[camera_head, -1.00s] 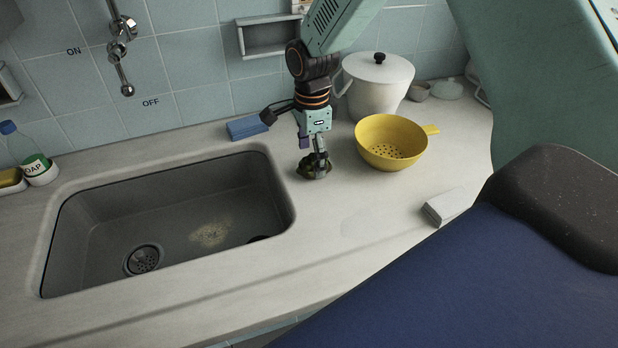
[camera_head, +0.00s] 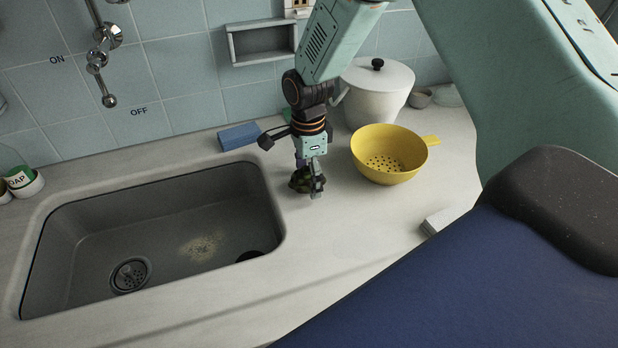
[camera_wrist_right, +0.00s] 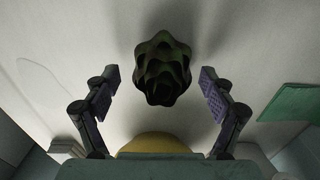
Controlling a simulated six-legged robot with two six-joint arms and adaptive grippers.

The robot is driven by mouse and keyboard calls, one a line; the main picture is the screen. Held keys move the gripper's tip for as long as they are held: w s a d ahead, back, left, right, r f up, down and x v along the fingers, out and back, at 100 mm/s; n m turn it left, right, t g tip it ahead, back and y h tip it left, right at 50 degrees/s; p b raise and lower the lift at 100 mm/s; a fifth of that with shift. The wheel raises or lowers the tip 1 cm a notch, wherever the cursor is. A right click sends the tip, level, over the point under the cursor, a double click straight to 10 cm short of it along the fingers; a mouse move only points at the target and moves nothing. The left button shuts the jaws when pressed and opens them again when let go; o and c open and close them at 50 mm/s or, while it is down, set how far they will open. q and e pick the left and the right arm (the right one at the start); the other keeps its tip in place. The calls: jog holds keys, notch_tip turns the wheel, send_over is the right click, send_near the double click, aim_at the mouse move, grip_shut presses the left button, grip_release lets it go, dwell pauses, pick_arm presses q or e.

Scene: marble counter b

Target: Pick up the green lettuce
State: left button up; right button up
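The dark green lettuce (camera_head: 298,181) sits on the marble counter (camera_head: 345,225) between the sink and the yellow colander. It is partly hidden by my right gripper (camera_head: 310,184), which comes down over it from above. In the right wrist view the lettuce (camera_wrist_right: 163,68) lies between and beyond the spread fingers of the right gripper (camera_wrist_right: 159,80). A gap shows on both sides, so the fingers are open and hold nothing. My left gripper is in no view.
The sink (camera_head: 95,200) is just left of the lettuce. The yellow colander (camera_head: 388,160) stands close on the right, with a white lidded pot (camera_head: 378,95) behind it. A blue sponge (camera_head: 239,136) lies behind the sink. A grey block (camera_head: 437,222) lies at right front.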

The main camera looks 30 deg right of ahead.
jog(key=shift+w+a, duration=0.15)
jog(key=shift+w, duration=0.05)
jog(key=c, duration=0.3)
jog(key=shift+s, duration=0.15)
jog(key=c, duration=0.6)
jog(key=shift+c, duration=0.7)
